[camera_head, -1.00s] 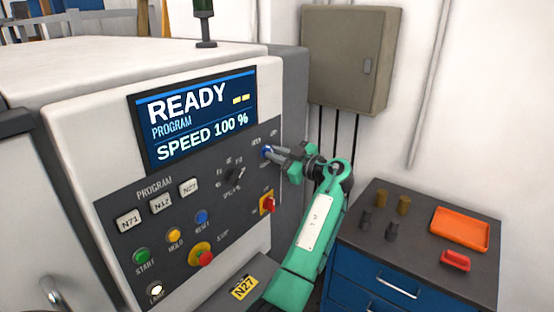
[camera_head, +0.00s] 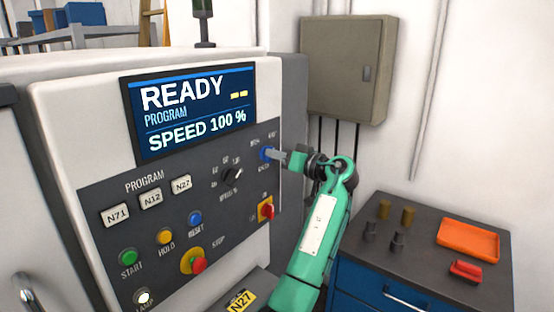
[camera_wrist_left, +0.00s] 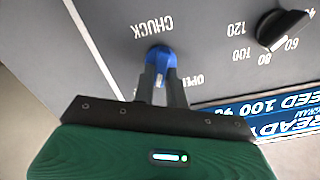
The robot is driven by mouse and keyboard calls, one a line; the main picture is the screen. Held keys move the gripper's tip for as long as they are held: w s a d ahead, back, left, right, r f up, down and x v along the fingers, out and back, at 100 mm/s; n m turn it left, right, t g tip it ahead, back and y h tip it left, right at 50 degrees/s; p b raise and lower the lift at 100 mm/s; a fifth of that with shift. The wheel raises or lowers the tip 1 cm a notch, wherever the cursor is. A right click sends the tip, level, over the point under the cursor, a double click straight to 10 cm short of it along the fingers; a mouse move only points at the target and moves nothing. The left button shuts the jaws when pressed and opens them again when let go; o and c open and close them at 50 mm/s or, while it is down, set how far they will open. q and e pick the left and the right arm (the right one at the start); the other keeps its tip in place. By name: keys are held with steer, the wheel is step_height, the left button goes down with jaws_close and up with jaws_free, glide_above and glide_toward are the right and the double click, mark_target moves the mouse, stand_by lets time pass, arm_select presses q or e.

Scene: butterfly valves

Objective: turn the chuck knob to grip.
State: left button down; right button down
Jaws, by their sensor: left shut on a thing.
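The blue chuck knob (camera_head: 265,153) sits at the upper right of the machine's grey control panel (camera_head: 100,205). My left gripper (camera_head: 272,155) is shut on it, reaching in from the right with its green arm below. In the left wrist view the blue knob (camera_wrist_left: 160,56) shows at the tips of the two dark fingers (camera_wrist_left: 161,75). The words CHUCK and OPEN show upside down beside it there. The knob's other label is hidden or too small to read, so I cannot tell its exact setting. My right gripper is not in view.
A black speed knob (camera_head: 232,174) is left of the chuck knob, and a red-and-yellow switch (camera_head: 266,211) is below it. The screen (camera_head: 190,108) reads READY and SPEED 100 %. A blue cabinet (camera_head: 365,290) with an orange tray (camera_head: 468,240) stands at right.

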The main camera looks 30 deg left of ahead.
arm_select(q)
steer(key=shift+m, duration=0.5)
steer(key=c, duration=1.4)
jaws_free()
steer(key=shift+c, duration=0.2)
steer(key=d+b, duration=0.5)
steer(key=d, duration=0.8)
steer(key=shift+s+d+b, duration=0.3)
steer(key=shift+s+d, duration=0.1)
steer(key=shift+s, duration=0.05)
